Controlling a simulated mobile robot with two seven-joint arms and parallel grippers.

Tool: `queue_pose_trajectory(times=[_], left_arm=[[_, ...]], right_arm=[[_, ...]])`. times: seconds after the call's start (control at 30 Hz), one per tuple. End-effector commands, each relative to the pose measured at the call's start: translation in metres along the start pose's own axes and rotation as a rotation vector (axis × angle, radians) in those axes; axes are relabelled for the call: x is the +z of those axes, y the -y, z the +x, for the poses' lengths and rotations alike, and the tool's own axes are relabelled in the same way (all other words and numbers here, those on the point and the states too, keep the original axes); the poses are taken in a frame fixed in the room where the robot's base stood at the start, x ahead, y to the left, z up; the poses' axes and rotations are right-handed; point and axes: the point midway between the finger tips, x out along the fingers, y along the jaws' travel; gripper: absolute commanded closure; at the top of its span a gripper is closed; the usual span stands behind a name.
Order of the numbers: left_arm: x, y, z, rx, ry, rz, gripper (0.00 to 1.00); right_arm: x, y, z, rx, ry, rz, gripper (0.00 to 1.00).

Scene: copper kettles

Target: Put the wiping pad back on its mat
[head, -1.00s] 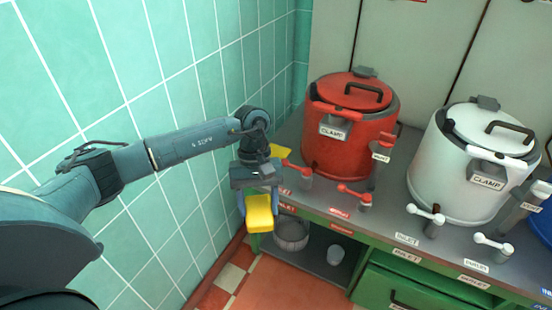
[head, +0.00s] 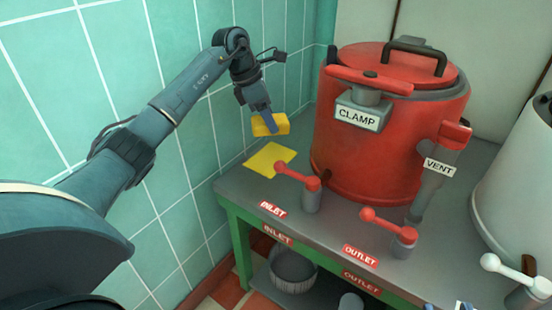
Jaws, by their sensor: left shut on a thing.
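The yellow wiping pad (head: 279,125) is held in my left gripper (head: 268,124), whose jaws are shut on it. The pad is above the rear left part of the bench, near the tiled wall. The flat yellow mat (head: 270,160) lies on the bench top at its left end, lower in the picture than the pad. The pad looks raised above the bench and apart from the mat; its exact height is hard to tell.
The red kettle (head: 375,150) stands close on the right, with a red inlet lever (head: 297,176) in front of the mat and an outlet lever (head: 388,226) farther right. The tiled wall (head: 190,120) bounds the left. A white kettle (head: 520,190) stands at the right edge.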

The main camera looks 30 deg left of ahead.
Motion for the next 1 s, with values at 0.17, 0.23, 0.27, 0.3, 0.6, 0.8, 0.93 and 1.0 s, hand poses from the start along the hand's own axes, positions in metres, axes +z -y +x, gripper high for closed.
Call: queue_pose_trajectory(times=[0.17,0.23,0.27,0.3,0.6,0.8,0.93,1.0], left_arm=[[-0.015,0.001,0.036,-0.004,-0.003,-0.002,0.66],[-0.018,0.001,0.044,-0.002,-0.002,-0.001,0.66],[-0.019,0.001,0.046,-0.002,-0.002,0.0,0.66],[-0.019,0.001,0.048,-0.002,-0.001,0.0,0.66],[-0.034,0.001,0.081,-0.004,-0.002,0.001,0.66],[-0.034,0.001,0.082,-0.001,-0.001,0.002,0.66],[-0.035,0.001,0.083,-0.001,-0.002,0.002,0.66],[-0.035,0.001,0.085,-0.001,-0.002,0.002,0.44]], right_arm=[[0.003,0.002,0.002,-0.003,-0.02,0.029,0.64],[0.002,0.002,0.002,-0.004,-0.023,0.038,0.64],[0.002,0.002,0.003,-0.004,-0.024,0.04,0.64],[0.002,0.002,0.003,-0.004,-0.025,0.043,0.64],[0.002,0.004,0.004,-0.009,-0.045,0.074,0.64],[-0.001,0.004,0.005,-0.01,-0.047,0.081,0.64],[0.0,0.004,0.005,-0.01,-0.047,0.081,0.64],[0.0,0.004,0.005,-0.01,-0.047,0.082,0.64]])
